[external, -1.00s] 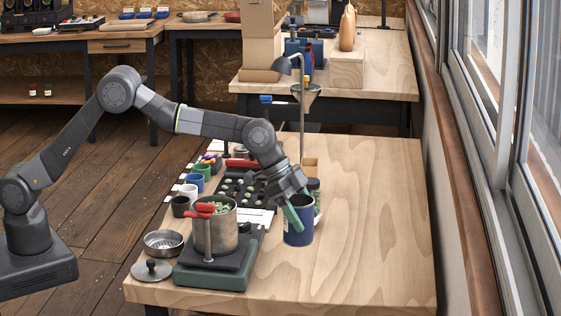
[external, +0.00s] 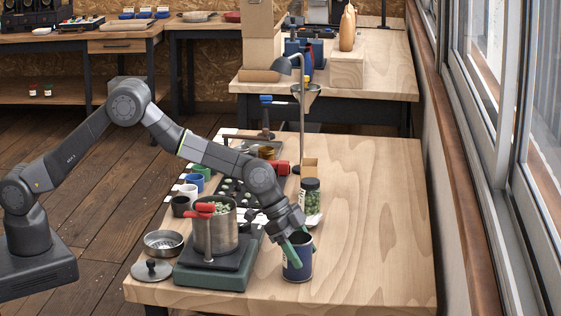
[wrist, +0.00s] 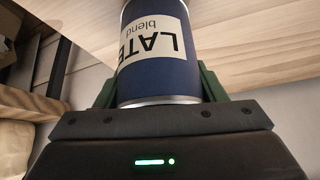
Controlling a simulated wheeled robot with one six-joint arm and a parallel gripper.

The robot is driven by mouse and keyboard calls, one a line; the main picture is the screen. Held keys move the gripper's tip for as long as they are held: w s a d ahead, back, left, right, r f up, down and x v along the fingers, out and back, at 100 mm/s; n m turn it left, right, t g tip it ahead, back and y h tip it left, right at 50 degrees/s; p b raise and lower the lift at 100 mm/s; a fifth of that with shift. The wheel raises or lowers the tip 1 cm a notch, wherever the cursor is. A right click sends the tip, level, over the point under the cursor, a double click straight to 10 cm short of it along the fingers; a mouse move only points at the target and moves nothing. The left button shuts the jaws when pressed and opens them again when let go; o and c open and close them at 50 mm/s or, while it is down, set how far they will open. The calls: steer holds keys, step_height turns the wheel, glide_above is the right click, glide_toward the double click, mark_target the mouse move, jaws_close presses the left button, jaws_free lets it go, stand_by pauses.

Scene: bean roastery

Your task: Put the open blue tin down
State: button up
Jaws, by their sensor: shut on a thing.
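The blue tin (external: 297,262) is at the front right of the scale on the wooden table in the external view. My gripper (external: 296,246) is shut on it, with green fingers at its upper part. The tin looks upright; I cannot tell whether its base touches the table. In the wrist view the blue tin (wrist: 155,75) fills the middle between my green fingers, with a cream label reading "LATE blend". Its opening is mostly hidden by my gripper.
A metal pot with green beans (external: 215,232) stands on the dark green scale (external: 210,275) left of the tin. A jar (external: 310,192) stands behind. A lid (external: 152,270) and a sieve (external: 164,243) lie left. The table's right side (external: 380,230) is clear.

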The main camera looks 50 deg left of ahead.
steer(key=shift+f, duration=0.2)
steer(key=o, duration=1)
steer(key=shift+a+r, duration=0.1)
steer(key=shift+r, duration=0.3)
steer(key=v, duration=1.1)
steer(key=shift+a+r, duration=0.15)
steer(key=shift+r, duration=0.1)
steer(key=shift+s, duration=0.1)
